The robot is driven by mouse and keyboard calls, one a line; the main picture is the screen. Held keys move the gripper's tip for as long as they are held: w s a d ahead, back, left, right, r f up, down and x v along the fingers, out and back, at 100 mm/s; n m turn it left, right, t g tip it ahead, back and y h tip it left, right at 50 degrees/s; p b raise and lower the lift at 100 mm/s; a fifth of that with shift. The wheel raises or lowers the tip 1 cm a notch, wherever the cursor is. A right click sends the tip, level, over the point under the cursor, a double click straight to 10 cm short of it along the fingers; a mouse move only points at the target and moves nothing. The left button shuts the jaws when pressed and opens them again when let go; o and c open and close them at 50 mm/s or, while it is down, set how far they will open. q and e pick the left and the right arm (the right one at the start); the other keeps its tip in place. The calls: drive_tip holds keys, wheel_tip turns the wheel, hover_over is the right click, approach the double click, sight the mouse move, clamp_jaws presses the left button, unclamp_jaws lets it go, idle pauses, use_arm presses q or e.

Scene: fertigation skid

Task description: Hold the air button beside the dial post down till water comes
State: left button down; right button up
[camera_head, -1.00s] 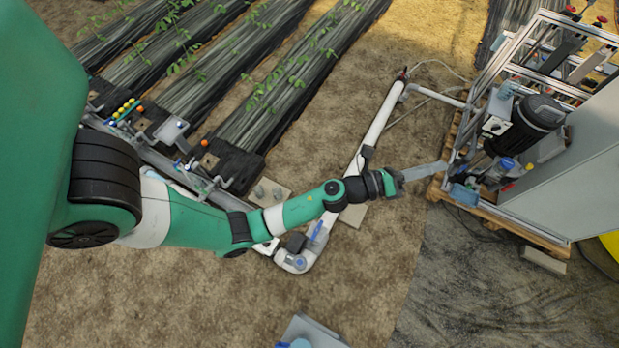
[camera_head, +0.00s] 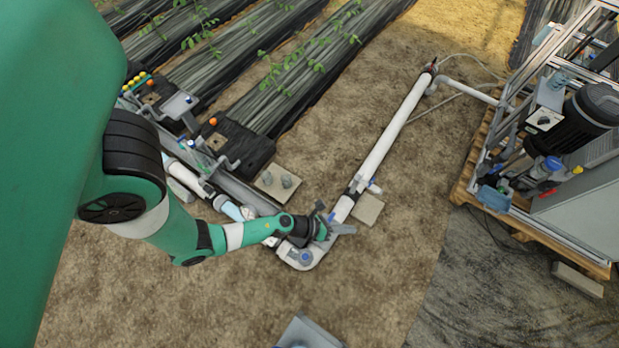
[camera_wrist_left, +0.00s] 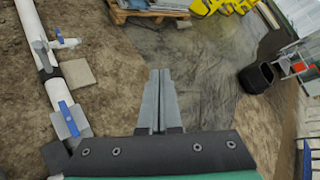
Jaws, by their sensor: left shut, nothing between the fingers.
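My left gripper (camera_head: 350,229) is above the white pipe's lower elbow in the head view, its shut fingers pointing right with nothing held. In the left wrist view its two grey fingers (camera_wrist_left: 160,74) lie side by side over bare ground and dark sheet. A round blue cap (camera_head: 305,257) sits on the elbow, just below and left of the fingers and apart from them. I cannot tell whether this cap is the air button, and no dial post can be clearly made out. No running water shows. My right gripper is not in view.
The white pipe (camera_head: 392,130) runs up and right from the elbow. A blue valve handle (camera_wrist_left: 67,116) is left of the fingers in the wrist view. A paving block (camera_head: 367,210) lies beside the pipe. The skid (camera_head: 520,222) stands at right on a pallet. Bare soil lies between.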

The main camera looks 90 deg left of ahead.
use_arm(q)
drive_tip(key=s+d+f+n+g+b, duration=0.1)
drive_tip(key=s+f+b, duration=0.5)
drive_tip(key=f, duration=0.5)
drive_tip(key=s+d+f+g+b, duration=0.1)
drive_tip(key=s+f+g+b, duration=0.1)
drive_tip(key=s+f+b, duration=0.4)
drive_tip(key=s+f, duration=0.3)
drive_tip(key=f, duration=0.1)
drive_tip(key=shift+s+d+f+n, duration=0.15)
drive_tip(key=shift+d+f+n, duration=0.15)
drive_tip(key=shift+f+n, duration=0.1)
drive_tip(key=b, duration=0.8)
hover_over(303, 258)
wheel_tip(303, 258, down, 8)
drive_tip(key=shift+s+a+r, duration=0.1)
drive_tip(key=shift+s, duration=0.05)
drive_tip(key=shift+f+b, duration=0.35)
drive_tip(key=shift+f, duration=0.15)
